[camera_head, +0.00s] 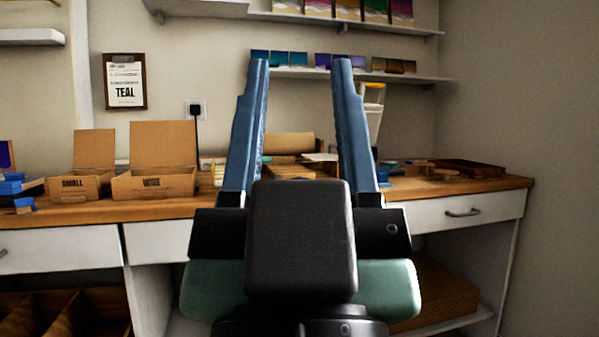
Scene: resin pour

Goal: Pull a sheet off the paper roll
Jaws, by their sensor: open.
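My gripper (300,65) is in the middle of the view, pointing up and forward. Its two long blue fingers are wide apart with nothing held between them. Beyond, in the gap between the fingers, a brown roll-like shape (289,143) lies at the back of the wooden workbench (72,213); it looks like the paper roll. The fingers partly frame it, and its ends are hard to make out. A pale flat piece (320,157), possibly paper, is just right of it. My gripper's body hides the bench front below.
Two open cardboard boxes, one marked SMALL (80,187) and a larger one (153,184), stand on the left. A clear container (373,105) stands behind the right finger. A dark slab (468,168) lies at the right. Shelves (400,76) hang above.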

